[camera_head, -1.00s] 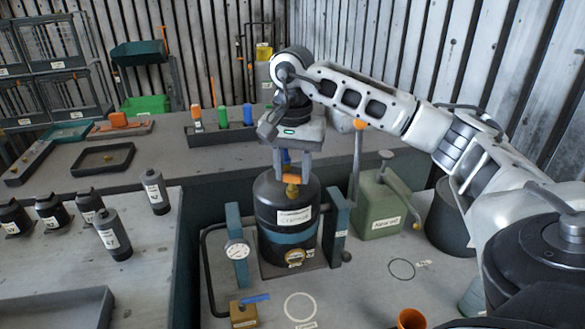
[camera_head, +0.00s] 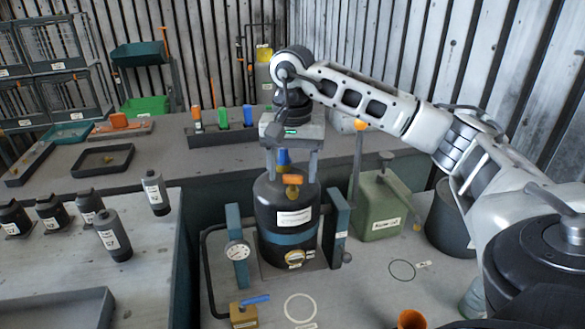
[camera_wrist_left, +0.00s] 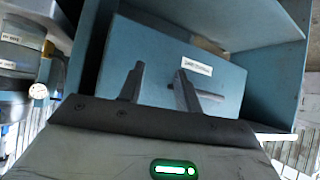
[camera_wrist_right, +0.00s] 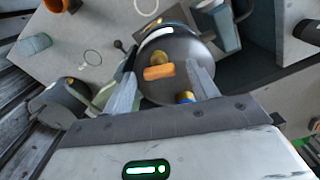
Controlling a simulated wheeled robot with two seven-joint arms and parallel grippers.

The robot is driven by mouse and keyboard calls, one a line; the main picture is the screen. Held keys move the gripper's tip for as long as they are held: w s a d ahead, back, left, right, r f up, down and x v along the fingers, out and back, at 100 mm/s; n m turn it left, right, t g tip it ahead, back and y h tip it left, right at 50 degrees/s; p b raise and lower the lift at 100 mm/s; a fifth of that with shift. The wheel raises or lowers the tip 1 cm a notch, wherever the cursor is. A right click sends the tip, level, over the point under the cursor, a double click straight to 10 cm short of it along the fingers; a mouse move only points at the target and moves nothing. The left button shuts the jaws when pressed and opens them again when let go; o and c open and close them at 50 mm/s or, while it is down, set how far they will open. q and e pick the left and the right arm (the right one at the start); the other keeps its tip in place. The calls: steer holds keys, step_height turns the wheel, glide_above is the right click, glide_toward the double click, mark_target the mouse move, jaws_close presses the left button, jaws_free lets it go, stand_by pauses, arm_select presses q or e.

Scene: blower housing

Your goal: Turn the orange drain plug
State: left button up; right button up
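The orange drain plug (camera_head: 292,180) is a short orange bar on a brass fitting on top of the black tank (camera_head: 266,204). In the right wrist view the orange plug (camera_wrist_right: 159,72) lies between the fingers, with gaps at both sides. My right gripper (camera_head: 292,171) points down over the tank top, open, its fingers on either side of the plug and apart from it. My left gripper (camera_wrist_left: 159,72) is open and empty, facing a blue-grey panel with a white label; it is outside the head view.
Blue posts (camera_head: 337,222) flank the tank, with a gauge (camera_head: 237,250) at the left. A blue cap (camera_head: 284,157) stands behind the plug. A green can (camera_head: 378,208) is right of the tank. An orange cup (camera_head: 411,319) is at the front. Dark bottles (camera_head: 115,240) stand at left.

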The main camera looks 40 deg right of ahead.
step_height(320, 180, up, 5)
steer(key=shift+r, duration=0.15)
step_height(320, 180, up, 5)
steer(key=p, duration=0.2)
step_height(320, 180, up, 5)
glide_above(292, 176)
arm_select(q)
steer(key=shift+a+r, duration=0.25)
steer(key=shift+r, duration=0.3)
arm_select(e)
steer(key=shift+d+r, duration=0.1)
steer(key=shift+r, duration=0.2)
arm_select(q)
steer(key=shift+d, duration=0.1)
steer(key=shift+s, duration=0.15)
